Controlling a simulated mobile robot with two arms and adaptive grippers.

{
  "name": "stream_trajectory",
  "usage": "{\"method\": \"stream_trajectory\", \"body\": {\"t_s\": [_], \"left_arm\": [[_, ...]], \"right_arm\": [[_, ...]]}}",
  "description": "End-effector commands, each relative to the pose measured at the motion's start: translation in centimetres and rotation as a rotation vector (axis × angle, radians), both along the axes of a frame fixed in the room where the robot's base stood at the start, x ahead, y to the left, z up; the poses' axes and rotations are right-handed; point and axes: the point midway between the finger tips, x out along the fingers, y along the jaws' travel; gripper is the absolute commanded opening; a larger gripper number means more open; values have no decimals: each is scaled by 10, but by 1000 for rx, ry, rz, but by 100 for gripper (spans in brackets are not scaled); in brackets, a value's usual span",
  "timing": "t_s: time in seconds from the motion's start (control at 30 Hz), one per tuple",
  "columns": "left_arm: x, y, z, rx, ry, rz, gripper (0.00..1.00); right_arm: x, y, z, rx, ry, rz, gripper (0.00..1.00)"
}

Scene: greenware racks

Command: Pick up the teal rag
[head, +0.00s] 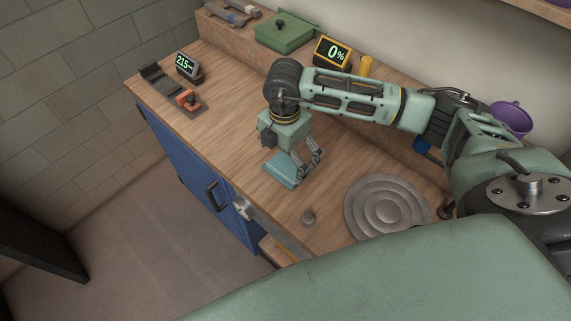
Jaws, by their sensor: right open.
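The teal rag (280,170) lies folded and flat on the wooden workbench near its front edge. My right gripper (308,172) points down over the bench, beside the rag's right part. Its fingers are apart, with no rag seen between them. The gripper body covers part of the rag's far side, and I cannot tell whether a fingertip touches it. My left gripper is out of view.
A green lidded box (285,33), a 0% display (334,52) and a purple pot (511,118) stand behind. A 215 display (188,67) is at left.

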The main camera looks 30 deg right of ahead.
Motion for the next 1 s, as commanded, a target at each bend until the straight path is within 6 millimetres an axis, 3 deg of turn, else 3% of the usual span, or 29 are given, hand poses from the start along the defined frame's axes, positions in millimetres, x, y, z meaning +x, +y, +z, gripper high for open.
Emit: {"method": "stream_trajectory", "body": {"t_s": [0.03, 0.2, 0.47, 0.9, 1.0], "left_arm": [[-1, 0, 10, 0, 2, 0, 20], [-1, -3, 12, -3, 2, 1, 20], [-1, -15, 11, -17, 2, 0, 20], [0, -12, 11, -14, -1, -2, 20], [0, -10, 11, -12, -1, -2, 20]], "right_arm": [[-3, 1, -5, -1, 6, -1, 100], [-2, 0, -26, -2, 1, -2, 100], [-1, 0, -30, -1, -1, -1, 100], [-1, 0, -30, -1, 0, -1, 62], [-1, 0, -30, -1, 0, -1, 60]]}}
